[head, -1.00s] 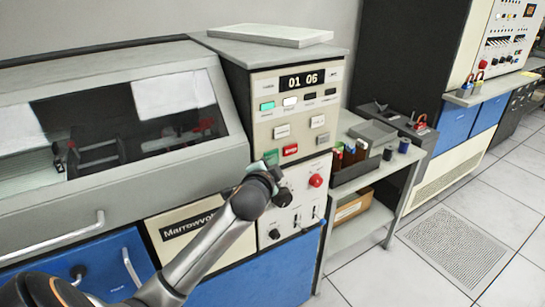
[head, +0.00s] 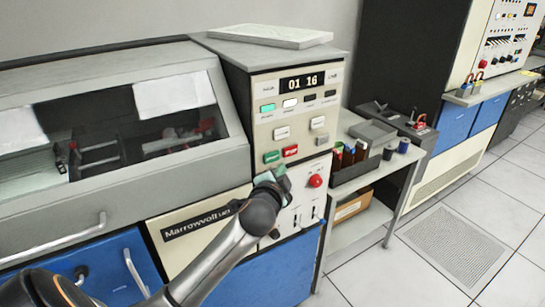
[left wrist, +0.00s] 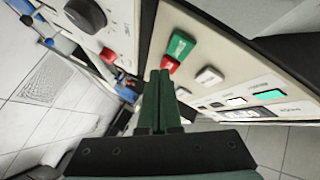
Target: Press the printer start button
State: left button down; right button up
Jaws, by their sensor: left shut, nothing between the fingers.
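The printer's cream control panel (head: 308,128) has a green button (head: 271,157) with a red button (head: 290,151) to its right. I take the green one to be the start button; its lettering is too small to read. Above, the display (head: 303,81) reads 01 16, and a green lamp (head: 267,108) and a white lamp (head: 290,103) look lit. My left gripper (head: 281,174) is shut and empty, just below the two buttons. In the left wrist view its closed fingers (left wrist: 160,75) point toward the panel, with the green button (left wrist: 180,46) and red button (left wrist: 169,65) beyond the tips. My right gripper is out of view.
A round red knob (head: 315,181) sticks out right of my gripper. The printer's windowed cover (head: 110,190) spans the left. A side table (head: 373,176) with a bin of coloured items stands to the right.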

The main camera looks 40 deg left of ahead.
pick_arm(q)
jog(key=d, duration=0.1)
jog(key=s+d, duration=0.1)
jog(key=shift+s+d, duration=0.1)
jog(key=shift+d, duration=0.3)
dwell(0.6)
jog(key=s+d+f+g+h, duration=0.15)
jog(key=s+d+f, duration=0.25)
jog(key=f, duration=0.4)
jog(key=s+d+f+g+h, duration=0.1)
jog(key=s+d+f+h, duration=0.2)
jog(key=f, duration=0.5)
jog(key=s+d+f+n+g+h, duration=0.1)
jog(key=s+d+f+n+h, duration=0.1)
jog(key=s+d+f, duration=0.2)
jog(key=s+d+f+n+g+h, duration=0.1)
jog(key=s+d+f+n+h, duration=0.1)
jog(key=s+d+f, duration=0.3)
jog(key=s+f+n, duration=0.1)
jog(key=s+f, duration=0.3)
jog(key=s, duration=0.5)
jog(key=shift+s+f, duration=0.15)
jog(key=shift+f, duration=0.2)
